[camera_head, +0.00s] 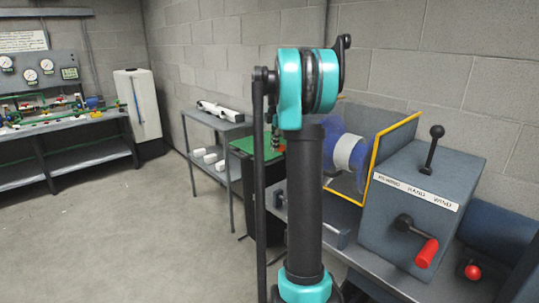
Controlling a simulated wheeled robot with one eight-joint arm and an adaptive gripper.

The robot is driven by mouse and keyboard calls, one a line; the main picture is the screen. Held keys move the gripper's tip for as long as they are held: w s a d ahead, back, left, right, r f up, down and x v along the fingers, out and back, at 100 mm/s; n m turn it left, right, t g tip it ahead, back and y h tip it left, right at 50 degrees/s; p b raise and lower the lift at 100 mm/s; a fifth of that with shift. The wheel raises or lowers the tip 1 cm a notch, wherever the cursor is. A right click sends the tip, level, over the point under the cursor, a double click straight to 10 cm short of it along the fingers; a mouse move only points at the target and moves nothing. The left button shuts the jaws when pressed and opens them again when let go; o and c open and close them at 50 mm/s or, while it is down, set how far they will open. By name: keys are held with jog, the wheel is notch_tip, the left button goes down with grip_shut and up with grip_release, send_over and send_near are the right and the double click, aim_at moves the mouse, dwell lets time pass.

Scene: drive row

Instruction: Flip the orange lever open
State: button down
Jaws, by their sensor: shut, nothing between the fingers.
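I cannot make out an orange lever in this view. The far left bench (62,158) carries green pipework with several small red and blue parts, too small to tell apart. On the right, a grey box (425,210) has a black upright lever with a ball knob (433,150) on top and a crank with a red handle (427,253) on its front. My arm stands upright in the middle of the view and hides part of what is behind it. My gripper is not in view.
A gauge panel (72,68) stands over the left bench. A white cabinet (138,104) is beside it. A grey shelf (222,125) with white parts stands along the wall. A yellow-edged guard (375,160) borders a blue spool (345,180). The concrete floor (130,240) at left is clear.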

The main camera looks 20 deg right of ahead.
jog(key=w+d+r+y, duration=0.1)
jog(key=w+d+r, duration=0.1)
jog(key=d, duration=0.5)
jog(key=shift+w+r+g, duration=0.3)
jog(key=shift+w+g, duration=0.1)
jog(key=shift+w, duration=0.05)
jog(key=shift+d, duration=0.15)
jog(key=a+r, duration=0.2)
jog(key=a, duration=0.2)
jog(key=d+r, duration=0.3)
jog(key=r, duration=0.4)
jog(key=shift+w+d+r+y, duration=0.15)
jog(key=shift+w+r+y, duration=0.1)
jog(key=shift+y, duration=0.05)
dwell(0.3)
